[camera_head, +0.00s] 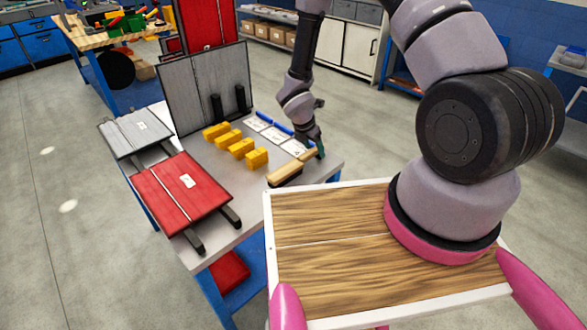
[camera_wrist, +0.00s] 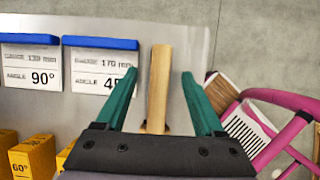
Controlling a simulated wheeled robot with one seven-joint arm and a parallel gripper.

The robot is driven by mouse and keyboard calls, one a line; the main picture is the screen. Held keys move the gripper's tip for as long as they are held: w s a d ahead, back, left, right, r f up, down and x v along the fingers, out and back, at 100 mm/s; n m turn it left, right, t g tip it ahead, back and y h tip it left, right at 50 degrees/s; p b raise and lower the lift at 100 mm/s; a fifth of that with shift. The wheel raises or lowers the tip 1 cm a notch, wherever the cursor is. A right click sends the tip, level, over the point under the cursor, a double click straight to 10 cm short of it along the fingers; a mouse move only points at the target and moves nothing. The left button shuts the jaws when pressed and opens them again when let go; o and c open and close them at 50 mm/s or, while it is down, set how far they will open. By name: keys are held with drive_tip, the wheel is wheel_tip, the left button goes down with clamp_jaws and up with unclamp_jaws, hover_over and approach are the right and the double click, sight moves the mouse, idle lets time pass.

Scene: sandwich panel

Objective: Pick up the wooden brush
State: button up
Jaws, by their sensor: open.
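The wooden brush (camera_head: 285,174) lies near the right edge of the metal work table (camera_head: 218,244), its light wood handle pointing toward my gripper. My gripper (camera_head: 318,149) is at the handle end, above the table's right side. In the wrist view, the brush handle (camera_wrist: 159,88) shows between the two green fingers of my gripper (camera_wrist: 160,75), with a gap on each side. The fingers are open and hold nothing. The brush's lower part is hidden behind the gripper body in the wrist view.
Several yellow blocks (camera_head: 241,147) stand left of the brush. Blue-topped label cards (camera_wrist: 100,65) lie beside the handle. A red panel (camera_head: 181,192) and grey panels (camera_head: 207,86) occupy the table's left and back. Floor (camera_head: 90,250) is open at left.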

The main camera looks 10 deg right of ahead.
drive_tip(key=x, duration=0.2)
drive_tip(key=shift+f, duration=0.3)
clamp_jaws()
